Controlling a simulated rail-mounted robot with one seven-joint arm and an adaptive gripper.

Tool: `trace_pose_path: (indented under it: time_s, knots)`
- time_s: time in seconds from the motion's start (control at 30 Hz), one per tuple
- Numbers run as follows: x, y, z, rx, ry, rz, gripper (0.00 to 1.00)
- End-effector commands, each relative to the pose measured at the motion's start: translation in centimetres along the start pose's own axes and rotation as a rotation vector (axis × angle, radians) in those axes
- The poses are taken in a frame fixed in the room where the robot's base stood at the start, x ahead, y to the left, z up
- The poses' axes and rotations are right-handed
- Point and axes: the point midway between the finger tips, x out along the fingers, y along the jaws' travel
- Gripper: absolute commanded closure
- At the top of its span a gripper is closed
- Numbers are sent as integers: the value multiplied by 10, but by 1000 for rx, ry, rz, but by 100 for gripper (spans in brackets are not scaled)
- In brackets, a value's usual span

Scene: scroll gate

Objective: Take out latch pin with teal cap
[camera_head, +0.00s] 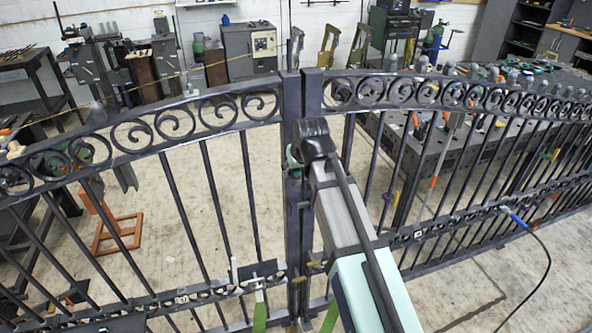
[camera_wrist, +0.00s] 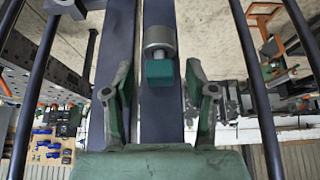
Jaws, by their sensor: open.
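The latch pin's teal cap (camera_wrist: 160,73) shows in the wrist view, at the end of a short grey metal pin stem. Behind it is a round grey collar (camera_wrist: 158,37) on the dark gate post (camera_wrist: 160,120). My gripper (camera_wrist: 160,68) is open, one finger on each side of the cap, with a visible gap on both sides. No contact shows; the depth between fingertips and cap is hard to judge. In the head view my arm covers most of the gripper and the pin area. A small teal piece (camera_head: 293,158) shows at the gate's middle posts; I cannot tell what it is.
The dark scroll gate (camera_head: 293,100) spans the view, with two upright posts in the middle. A clamp with a green handle (camera_head: 259,312) sits on the lower rail. A cluttered workbench (camera_head: 450,150) stands behind the gate at right. A blue-ended cable (camera_head: 518,220) hangs at right.

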Motion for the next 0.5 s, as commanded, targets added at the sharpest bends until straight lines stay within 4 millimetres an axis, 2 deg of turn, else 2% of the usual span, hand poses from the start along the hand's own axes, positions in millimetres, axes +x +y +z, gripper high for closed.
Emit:
trace_pose_path:
  time_s: [0.27,0.43,0.5]
  knots:
    - [2,0,0,0,1,0,44]
    - [2,0,0,0,1,0,100]
    - [2,0,0,0,1,0,100]
